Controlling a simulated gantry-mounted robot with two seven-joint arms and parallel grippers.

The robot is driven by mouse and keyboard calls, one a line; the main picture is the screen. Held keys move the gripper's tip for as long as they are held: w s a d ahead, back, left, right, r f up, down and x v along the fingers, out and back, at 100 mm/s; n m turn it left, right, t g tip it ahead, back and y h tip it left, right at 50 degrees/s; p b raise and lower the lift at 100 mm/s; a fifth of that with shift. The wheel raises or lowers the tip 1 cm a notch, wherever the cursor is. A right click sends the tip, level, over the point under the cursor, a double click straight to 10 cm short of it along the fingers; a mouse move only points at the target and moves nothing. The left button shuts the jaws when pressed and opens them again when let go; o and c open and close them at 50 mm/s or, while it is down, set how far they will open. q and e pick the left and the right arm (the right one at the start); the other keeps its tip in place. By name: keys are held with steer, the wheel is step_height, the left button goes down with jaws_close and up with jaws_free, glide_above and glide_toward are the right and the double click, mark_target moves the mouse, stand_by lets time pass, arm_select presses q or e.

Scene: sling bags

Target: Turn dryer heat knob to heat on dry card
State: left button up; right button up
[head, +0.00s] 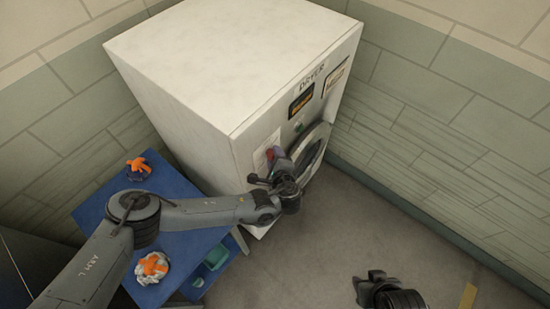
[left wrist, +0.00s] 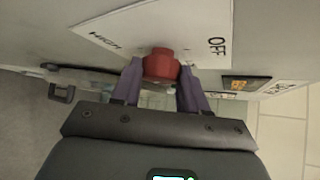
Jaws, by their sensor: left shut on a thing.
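The white dryer (head: 215,60) stands in the corner, with its label and round door on the front face. The red heat knob (left wrist: 161,64) sits on a white dial plate (left wrist: 195,30) marked OFF on one side and HIGH on the other in the left wrist view. My left gripper (head: 274,160) reaches to the dryer front; its purple fingers (left wrist: 160,82) are shut on the knob, one on each side. My right gripper (head: 372,283) is at the bottom of the head view, over the floor, away from the dryer; its finger opening is not clear.
A blue table (head: 205,243) stands left of the dryer, holding orange-topped items (head: 152,265) and (head: 138,166) another one. The round dryer door (head: 312,150) is beside my left gripper. The grey floor (head: 400,235) is open to the right.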

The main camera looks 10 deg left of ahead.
stand_by(0.4)
arm_select(q)
steer(key=o, duration=1.1)
steer(key=shift+c, duration=0.2)
steer(key=shift+s, duration=0.1)
steer(key=b+v, duration=0.2)
steer(key=v, duration=0.8)
steer(key=shift+s+r, duration=0.15)
steer(key=shift+s, duration=0.15)
steer(key=shift+d, duration=0.1)
